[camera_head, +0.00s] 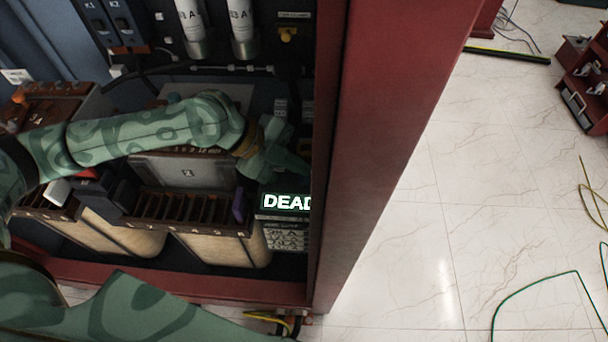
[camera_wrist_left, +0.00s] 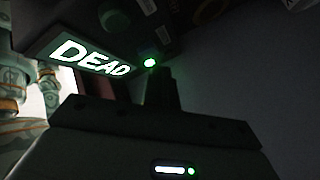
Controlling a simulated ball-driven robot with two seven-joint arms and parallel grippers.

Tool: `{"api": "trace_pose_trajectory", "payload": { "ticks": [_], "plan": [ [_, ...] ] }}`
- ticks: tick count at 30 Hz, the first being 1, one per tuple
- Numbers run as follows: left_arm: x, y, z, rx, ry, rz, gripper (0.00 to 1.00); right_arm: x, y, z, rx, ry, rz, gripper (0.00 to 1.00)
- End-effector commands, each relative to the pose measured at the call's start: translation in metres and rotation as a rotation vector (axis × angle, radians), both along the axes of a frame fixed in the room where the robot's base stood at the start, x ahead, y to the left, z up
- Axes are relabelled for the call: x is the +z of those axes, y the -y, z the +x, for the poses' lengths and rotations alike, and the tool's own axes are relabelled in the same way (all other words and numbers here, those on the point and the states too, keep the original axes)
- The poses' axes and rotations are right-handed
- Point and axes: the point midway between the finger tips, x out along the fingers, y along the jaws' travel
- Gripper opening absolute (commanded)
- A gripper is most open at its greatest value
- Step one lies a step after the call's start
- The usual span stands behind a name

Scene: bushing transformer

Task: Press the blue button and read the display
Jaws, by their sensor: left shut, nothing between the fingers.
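The display (camera_head: 286,202) is lit and reads "DEAD" in white letters on green in the head view; its right end is cut off by the red cabinet post. The full word "DEAD" shows on the display (camera_wrist_left: 92,58) in the left wrist view. My left gripper (camera_head: 294,166) reaches into the cabinet just above the display. In the left wrist view its fingers (camera_wrist_left: 160,90) are shut and empty, with a glowing green light (camera_wrist_left: 150,62) right by their tips. I cannot tell whether they touch it. No blue button can be made out. My right gripper is not in view.
The red cabinet post (camera_head: 375,130) stands right of the left gripper. Dark slotted racks (camera_head: 185,210) and a grey box (camera_head: 185,172) lie under the left arm. Two white cylinders (camera_head: 241,20) are above. The marble floor (camera_head: 450,210) at right is mostly clear, with some cables.

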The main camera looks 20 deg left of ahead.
Motion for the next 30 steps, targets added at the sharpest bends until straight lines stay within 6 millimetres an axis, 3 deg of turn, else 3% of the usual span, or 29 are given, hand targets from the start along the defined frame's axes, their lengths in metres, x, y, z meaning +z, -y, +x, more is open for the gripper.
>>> {"api": "trace_pose_trajectory", "payload": {
  "ticks": [30],
  "plan": [
    [-0.0094,0.0001,-0.0002,0.000,0.000,0.000,0.00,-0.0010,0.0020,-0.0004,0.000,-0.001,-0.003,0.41]
  ]
}}
